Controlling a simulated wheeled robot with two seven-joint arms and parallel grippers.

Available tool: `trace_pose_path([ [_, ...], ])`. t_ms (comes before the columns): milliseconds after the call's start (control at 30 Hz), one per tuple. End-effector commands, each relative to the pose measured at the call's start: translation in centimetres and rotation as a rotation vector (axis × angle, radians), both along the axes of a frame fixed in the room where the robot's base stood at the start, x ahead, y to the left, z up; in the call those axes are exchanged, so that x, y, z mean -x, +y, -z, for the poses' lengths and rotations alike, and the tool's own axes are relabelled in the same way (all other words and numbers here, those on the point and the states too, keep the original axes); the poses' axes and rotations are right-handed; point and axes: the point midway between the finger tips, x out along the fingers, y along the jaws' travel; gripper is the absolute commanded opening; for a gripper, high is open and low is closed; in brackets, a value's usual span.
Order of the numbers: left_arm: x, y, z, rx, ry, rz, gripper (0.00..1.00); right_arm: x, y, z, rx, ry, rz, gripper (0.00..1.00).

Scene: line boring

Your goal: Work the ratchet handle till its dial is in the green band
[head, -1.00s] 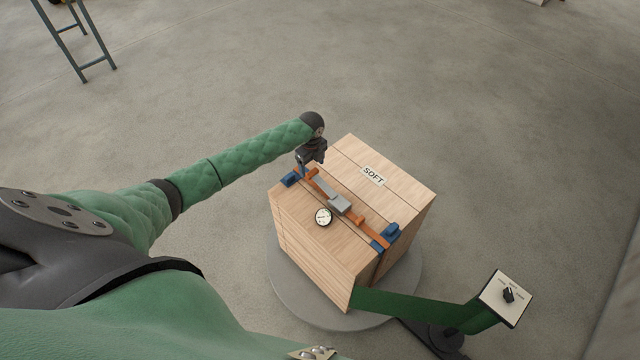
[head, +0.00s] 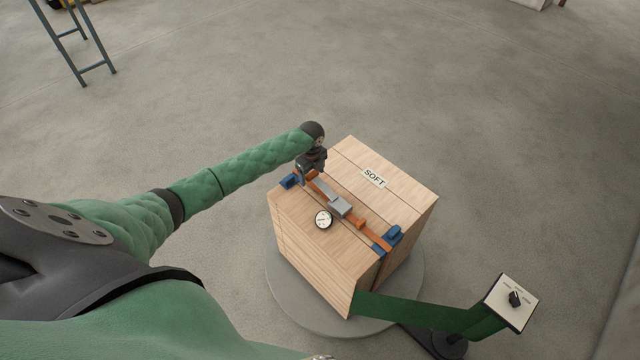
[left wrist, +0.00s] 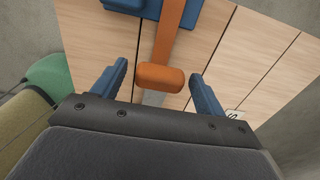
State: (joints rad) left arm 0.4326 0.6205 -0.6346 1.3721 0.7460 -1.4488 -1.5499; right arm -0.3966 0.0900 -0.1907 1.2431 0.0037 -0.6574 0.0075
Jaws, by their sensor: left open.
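A wooden crate (head: 405,215) carries an orange strap (head: 376,239) over its top, with a grey ratchet (head: 340,206) in the middle. The ratchet handle's orange grip (left wrist: 160,77) points to the crate's far left edge. A round white dial (head: 323,219) sits beside the ratchet; its needle and bands are too small to read. My left gripper (head: 306,178) is over that edge, at the handle's end. In the left wrist view its two blue fingers (left wrist: 157,88) are open, one on each side of the grip, with gaps. My right gripper is out of view.
Blue corner pieces (head: 393,233) hold the strap at the crate's edges. The crate stands on a round grey platform (head: 290,300). A green arm carries a white knob panel (head: 524,294) at the lower right. A ladder (head: 97,66) stands far left; the floor between is clear.

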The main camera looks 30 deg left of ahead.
Motion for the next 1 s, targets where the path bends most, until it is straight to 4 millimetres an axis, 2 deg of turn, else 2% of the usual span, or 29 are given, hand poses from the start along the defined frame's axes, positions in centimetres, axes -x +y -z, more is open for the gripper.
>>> trace_pose_path([
  [33, 0.0, 0.0, 0.0, 0.000, 0.000, 0.000, 0.73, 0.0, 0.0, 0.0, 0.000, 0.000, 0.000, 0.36],
  [200, 0.0, 0.0, 0.0, 0.000, 0.000, 0.000, 0.39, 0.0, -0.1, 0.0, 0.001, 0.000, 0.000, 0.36],
  [300, 0.0, 0.0, 0.0, 0.000, 0.000, 0.000, 0.23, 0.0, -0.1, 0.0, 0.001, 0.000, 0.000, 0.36],
  [367, 0.0, 0.0, -0.2, -0.004, -0.001, 0.000, 0.23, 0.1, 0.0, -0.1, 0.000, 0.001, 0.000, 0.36],
  [667, 0.3, -1.0, -2.6, -0.167, -0.059, 0.003, 0.24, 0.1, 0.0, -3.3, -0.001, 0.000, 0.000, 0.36],
  [1000, 0.4, -1.1, -2.6, -0.207, -0.076, 0.001, 0.24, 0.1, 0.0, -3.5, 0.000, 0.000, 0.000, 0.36],
])
